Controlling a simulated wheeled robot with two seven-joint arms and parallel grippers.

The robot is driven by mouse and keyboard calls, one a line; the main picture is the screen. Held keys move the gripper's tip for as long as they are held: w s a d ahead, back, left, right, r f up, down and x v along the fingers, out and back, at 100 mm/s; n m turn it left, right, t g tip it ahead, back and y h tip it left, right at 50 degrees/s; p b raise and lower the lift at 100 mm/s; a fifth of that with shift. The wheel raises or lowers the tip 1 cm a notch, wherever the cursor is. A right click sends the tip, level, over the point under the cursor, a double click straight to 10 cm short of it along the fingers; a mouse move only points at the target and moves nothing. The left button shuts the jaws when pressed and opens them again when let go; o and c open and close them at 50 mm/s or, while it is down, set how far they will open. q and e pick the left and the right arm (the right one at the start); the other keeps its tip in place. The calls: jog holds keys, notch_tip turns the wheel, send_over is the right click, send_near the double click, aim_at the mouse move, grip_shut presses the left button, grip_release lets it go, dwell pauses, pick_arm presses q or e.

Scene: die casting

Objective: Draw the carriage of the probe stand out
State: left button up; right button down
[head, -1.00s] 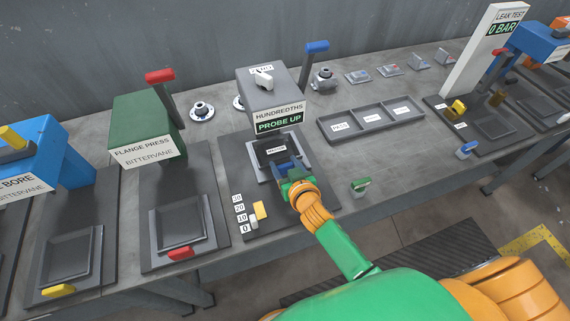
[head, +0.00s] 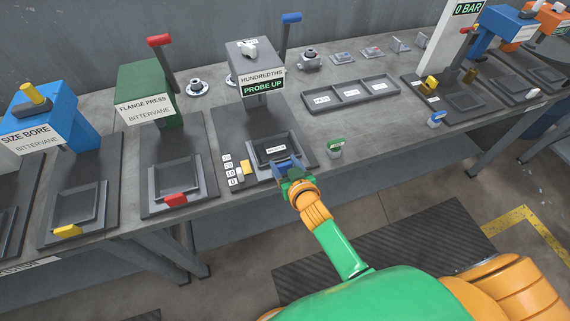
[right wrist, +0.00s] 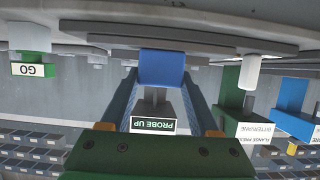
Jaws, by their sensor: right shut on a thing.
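The probe stand (head: 249,57) is a grey housing with a dial on top and a sign (head: 262,87) reading "PROBE UP". Its carriage (head: 295,147), a grey square tray with a labelled dark inset, stands at the front of the dark base plate, clear of the housing. My right gripper (head: 288,168) is at the carriage's front edge, shut on its blue handle (right wrist: 162,68). In the right wrist view the handle sits between the fingers. The gripper hides part of the handle in the head view. My left gripper is not in view.
A yellow block (head: 246,167) and number labels lie left of the carriage. A green GO block (head: 335,147) stands to its right. A three-part tray (head: 350,94) lies behind that. The green flange press (head: 146,84) stands to the left. The floor in front of the bench is open.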

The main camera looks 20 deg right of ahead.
jog(key=shift+c, duration=0.6)
grip_release()
jog(key=shift+s+f, duration=0.1)
jog(key=shift+s, duration=0.1)
jog(key=p+v, duration=0.1)
jog(key=v, duration=0.6)
